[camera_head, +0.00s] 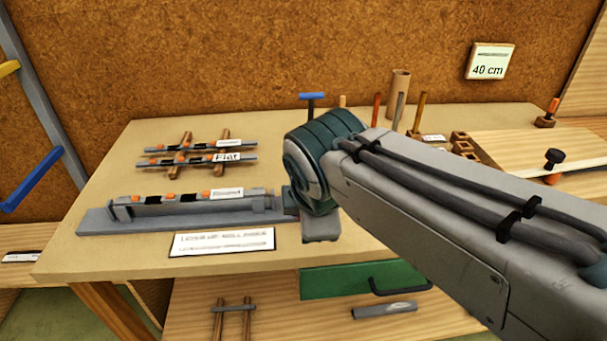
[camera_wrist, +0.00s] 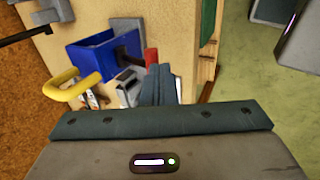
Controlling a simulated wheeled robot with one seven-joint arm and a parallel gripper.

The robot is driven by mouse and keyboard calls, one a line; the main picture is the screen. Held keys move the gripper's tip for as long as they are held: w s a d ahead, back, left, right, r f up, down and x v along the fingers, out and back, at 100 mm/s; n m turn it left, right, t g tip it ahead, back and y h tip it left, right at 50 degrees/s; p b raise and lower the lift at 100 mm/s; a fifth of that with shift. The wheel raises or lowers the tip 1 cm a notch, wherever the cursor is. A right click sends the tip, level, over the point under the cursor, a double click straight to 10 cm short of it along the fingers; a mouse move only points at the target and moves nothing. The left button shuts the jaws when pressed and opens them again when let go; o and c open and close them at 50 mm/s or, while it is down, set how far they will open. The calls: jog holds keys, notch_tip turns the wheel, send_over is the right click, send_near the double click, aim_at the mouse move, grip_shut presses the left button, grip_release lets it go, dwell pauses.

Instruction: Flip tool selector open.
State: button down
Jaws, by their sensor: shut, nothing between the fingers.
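In the head view my arm hides the gripper, and a blue-topped post (camera_head: 312,97) stands behind the arm.
The bench (camera_head: 110,185) holds a grey rail (camera_head: 95,222) with a long bar, a white card (camera_head: 222,242) and labelled strips on wooden rests (camera_head: 183,143). A green drawer (camera_head: 340,282) with a black handle is underneath. Upright rods and a wooden board (camera_head: 545,150) are at the right.

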jog(key=shift+w, duration=0.1)
jog(key=shift+w+r+p, duration=0.15)
jog(key=shift+w+p, duration=0.15)
jog(key=shift+w, duration=0.35)
